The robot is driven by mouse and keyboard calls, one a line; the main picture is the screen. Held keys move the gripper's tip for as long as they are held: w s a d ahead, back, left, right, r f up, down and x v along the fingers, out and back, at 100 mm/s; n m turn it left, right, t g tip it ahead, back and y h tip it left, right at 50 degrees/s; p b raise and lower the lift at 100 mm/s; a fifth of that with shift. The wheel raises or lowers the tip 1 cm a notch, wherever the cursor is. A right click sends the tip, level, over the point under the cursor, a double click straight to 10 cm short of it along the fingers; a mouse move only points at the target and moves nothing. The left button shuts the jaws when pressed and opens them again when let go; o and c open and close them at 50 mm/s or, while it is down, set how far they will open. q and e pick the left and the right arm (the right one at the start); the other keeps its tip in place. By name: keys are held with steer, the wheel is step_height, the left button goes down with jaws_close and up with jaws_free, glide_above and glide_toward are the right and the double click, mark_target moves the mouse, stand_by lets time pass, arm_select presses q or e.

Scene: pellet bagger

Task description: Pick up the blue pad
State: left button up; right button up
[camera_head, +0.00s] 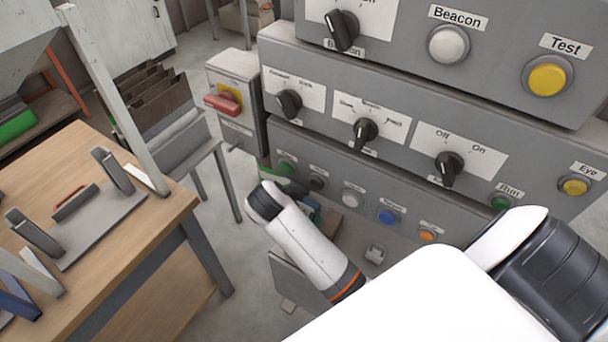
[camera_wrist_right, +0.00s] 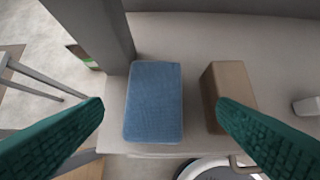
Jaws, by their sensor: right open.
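The blue pad (camera_wrist_right: 154,102) lies flat on a grey surface in the right wrist view, a flat block with a textured top. My right gripper (camera_wrist_right: 160,115) is open, its two green ribbed fingers on either side of the picture. The pad shows between the fingers, nearer the left one, and nothing is held. My left gripper is in neither view.
A brown block (camera_wrist_right: 228,90) stands just right of the pad. A grey post (camera_wrist_right: 92,35) rises behind its left side. In the head view, a grey control panel (camera_head: 400,105) with knobs and buttons is close ahead. A wooden table (camera_head: 150,235) with a metal fixture stands left.

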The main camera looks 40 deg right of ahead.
mark_target(312, 203)
steer(key=x, duration=0.5)
steer(key=shift+w+d+f+p, duration=0.1)
steer(key=shift+w+f+p, duration=0.15)
steer(key=shift+w+p, duration=0.1)
steer(key=shift+c, duration=0.3)
steer(key=c, duration=1)
